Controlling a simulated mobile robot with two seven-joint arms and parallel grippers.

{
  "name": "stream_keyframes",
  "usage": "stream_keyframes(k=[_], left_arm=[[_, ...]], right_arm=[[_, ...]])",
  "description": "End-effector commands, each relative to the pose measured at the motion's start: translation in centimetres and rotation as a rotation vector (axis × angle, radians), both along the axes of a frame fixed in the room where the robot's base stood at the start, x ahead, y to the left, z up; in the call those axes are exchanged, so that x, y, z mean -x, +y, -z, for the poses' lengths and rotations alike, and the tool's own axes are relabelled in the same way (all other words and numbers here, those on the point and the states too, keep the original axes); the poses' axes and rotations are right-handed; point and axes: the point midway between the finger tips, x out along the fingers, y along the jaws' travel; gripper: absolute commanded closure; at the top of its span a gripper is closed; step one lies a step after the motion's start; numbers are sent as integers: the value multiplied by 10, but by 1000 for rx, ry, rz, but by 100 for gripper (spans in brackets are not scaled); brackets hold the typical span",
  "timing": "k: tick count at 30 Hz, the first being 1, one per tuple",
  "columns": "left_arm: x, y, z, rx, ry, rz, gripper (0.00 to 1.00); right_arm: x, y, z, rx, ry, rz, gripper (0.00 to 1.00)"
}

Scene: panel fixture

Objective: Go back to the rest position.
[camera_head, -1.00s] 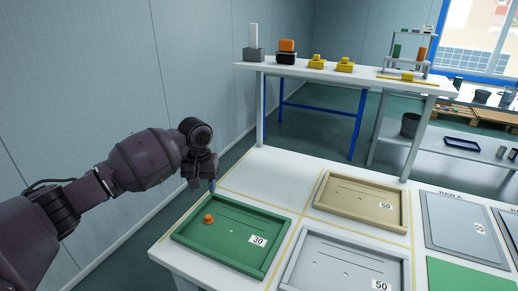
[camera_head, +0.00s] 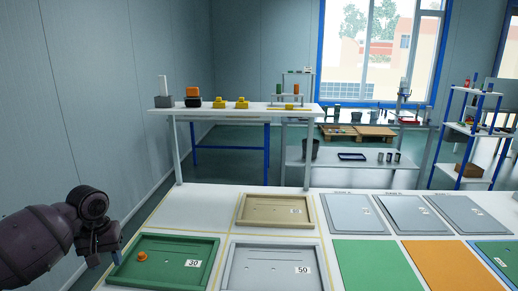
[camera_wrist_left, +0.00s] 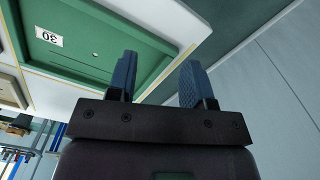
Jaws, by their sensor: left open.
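My left gripper (camera_head: 116,256) is at the lower left in the head view, beside the left edge of the green tray (camera_head: 205,243). In the left wrist view its two blue fingers (camera_wrist_left: 157,80) stand apart with nothing between them. The green tray, marked 30, also shows at the upper left of that view (camera_wrist_left: 88,68). An orange knob-like piece (camera_head: 142,256) sits in the green tray, apart from the gripper. My right gripper is not in view.
A beige tray (camera_head: 245,218) and a grey tray marked 50 (camera_head: 233,258) lie beside the green one. Grey panels (camera_head: 352,215), a green sheet (camera_head: 372,265) and an orange sheet (camera_head: 455,265) lie to the right. A white table (camera_head: 235,115) stands behind. A wall is at left.

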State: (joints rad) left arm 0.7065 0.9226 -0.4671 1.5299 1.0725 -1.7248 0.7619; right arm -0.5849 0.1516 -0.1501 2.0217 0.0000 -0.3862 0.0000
Motion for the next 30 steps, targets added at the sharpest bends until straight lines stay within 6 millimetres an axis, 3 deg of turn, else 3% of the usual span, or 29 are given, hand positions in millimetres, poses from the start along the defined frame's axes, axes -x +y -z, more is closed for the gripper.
stream_keyframes(k=[8, 12, 16, 23, 30], left_arm=[[-48, -10, -16, -28, -324, 241, 53], [-74, -34, -35, -65, -552, 387, 53], [-81, -62, -32, -96, -754, 525, 53], [-52, -111, 3, -143, -1065, 703, 53], [9, -133, 45, -190, -1243, 737, 53]], right_arm=[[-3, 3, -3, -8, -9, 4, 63], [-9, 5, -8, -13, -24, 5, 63], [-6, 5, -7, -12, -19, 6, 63], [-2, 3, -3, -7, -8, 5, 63], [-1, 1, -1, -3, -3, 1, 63]])
